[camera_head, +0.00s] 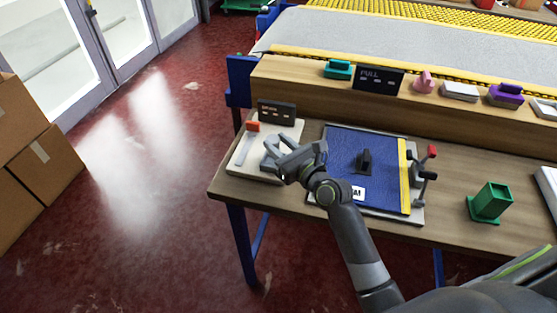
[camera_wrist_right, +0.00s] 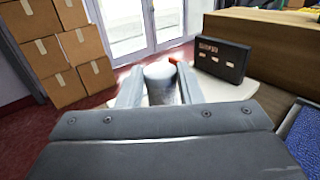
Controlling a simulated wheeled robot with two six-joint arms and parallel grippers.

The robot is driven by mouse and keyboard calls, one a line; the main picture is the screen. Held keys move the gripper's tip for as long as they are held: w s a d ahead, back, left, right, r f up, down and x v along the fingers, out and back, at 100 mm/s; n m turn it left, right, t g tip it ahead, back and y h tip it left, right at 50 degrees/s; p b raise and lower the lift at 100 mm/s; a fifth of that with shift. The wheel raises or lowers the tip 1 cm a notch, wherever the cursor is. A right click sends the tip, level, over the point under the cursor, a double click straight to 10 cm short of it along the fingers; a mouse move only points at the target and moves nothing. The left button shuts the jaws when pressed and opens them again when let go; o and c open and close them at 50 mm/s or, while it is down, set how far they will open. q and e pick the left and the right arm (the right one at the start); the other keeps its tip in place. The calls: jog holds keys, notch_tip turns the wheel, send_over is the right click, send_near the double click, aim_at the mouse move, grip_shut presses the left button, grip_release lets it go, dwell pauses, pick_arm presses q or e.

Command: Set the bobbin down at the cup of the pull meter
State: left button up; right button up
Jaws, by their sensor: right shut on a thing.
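My right gripper (camera_head: 272,153) is over the pale base plate (camera_head: 240,160) at the left end of the bench. In the right wrist view its two fingers (camera_wrist_right: 160,88) are shut on a grey cylinder (camera_wrist_right: 160,82), which seems to be the bobbin. A small dark display box (camera_head: 277,111) stands at the back of the plate, also in the wrist view (camera_wrist_right: 221,60). An orange-tipped part (camera_head: 252,126) lies beside it. A dark panel reading PULL (camera_head: 378,78) stands on the shelf. I cannot make out a cup. My left gripper is not in view.
A blue rug piece (camera_head: 345,148) with a yellow edge lies on a board right of the gripper, with red and black clamps (camera_head: 428,165). A green holder (camera_head: 490,202) stands further right. The wooden shelf (camera_head: 300,80) runs behind, bearing several small coloured items.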

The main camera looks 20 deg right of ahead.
notch_tip(320, 180, down, 4)
jog(key=shift+r+b, duration=0.25)
jog(key=shift+b, duration=0.55)
jog(key=shift+f, duration=0.4)
jog(key=shift+f, duration=0.1)
jog(key=o, duration=1)
jog(key=shift+s, duration=0.15)
jog(key=v, duration=1.1)
jog(key=shift+s+d, duration=0.2)
jog(key=shift+s, duration=0.15)
